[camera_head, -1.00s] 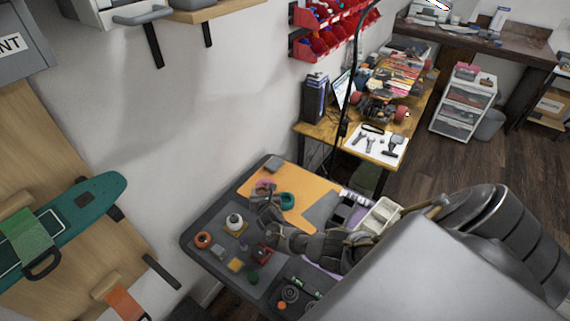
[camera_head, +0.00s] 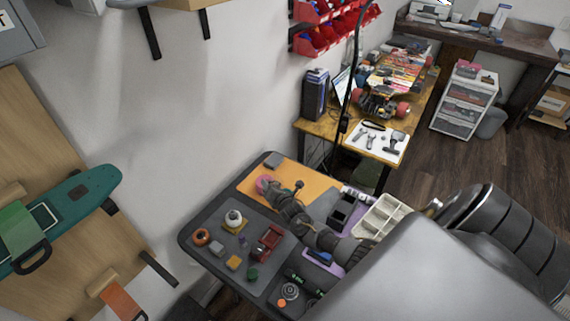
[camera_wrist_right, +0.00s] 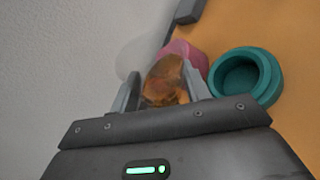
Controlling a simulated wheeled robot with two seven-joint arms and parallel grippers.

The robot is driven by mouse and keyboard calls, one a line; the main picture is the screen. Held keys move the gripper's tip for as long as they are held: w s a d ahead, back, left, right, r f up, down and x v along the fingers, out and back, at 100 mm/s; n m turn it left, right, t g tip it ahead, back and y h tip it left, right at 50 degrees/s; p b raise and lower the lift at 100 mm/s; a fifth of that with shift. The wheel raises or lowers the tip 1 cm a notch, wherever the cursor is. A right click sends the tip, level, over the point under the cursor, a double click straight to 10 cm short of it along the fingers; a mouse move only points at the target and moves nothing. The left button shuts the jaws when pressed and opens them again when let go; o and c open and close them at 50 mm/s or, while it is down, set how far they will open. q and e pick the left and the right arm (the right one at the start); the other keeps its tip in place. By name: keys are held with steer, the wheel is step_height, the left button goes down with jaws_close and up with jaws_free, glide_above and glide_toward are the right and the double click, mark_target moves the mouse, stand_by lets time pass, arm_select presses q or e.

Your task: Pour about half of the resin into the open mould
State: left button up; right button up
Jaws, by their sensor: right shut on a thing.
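In the right wrist view my right gripper (camera_wrist_right: 163,92) is shut on an amber thing (camera_wrist_right: 165,78), which looks like the resin; its container's outline is unclear. A pink thing (camera_wrist_right: 186,54) lies just beyond it, partly hidden. A teal round dish with an open top (camera_wrist_right: 246,78), which looks like the open mould, sits on the orange mat to the right, apart from the held thing. In the head view my right gripper (camera_head: 272,189) is beside the pink thing (camera_head: 263,183), and my arm hides the teal dish. My left gripper is not in view.
The orange mat (camera_head: 313,183) covers the back of the grey bench. A pale divided tray (camera_head: 382,217) is on the right. A wall borders the bench.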

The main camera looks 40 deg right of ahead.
steer(key=shift+d+m+y+b, duration=0.1)
steer(key=shift+m+y+b, duration=0.2)
steer(key=shift+m, duration=0.1)
steer(key=shift+r, duration=0.2)
steer(key=shift+r+m+t, duration=0.5)
steer(key=shift+m, duration=0.1)
steer(key=shift+r+m+y, duration=0.2)
steer(key=shift+m+y, duration=0.1)
steer(key=shift+m, duration=0.1)
stand_by(0.6)
steer(key=shift+a, duration=0.3)
steer(key=shift+a+m+b, duration=0.1)
steer(key=shift+m+b, duration=0.2)
steer(key=shift+b, duration=0.05)
stand_by(1.1)
steer(key=shift+w+a+f+m+t+b, duration=0.3)
steer(key=shift+m+t+b, duration=0.2)
steer(key=shift+m+b, duration=0.3)
stand_by(1.2)
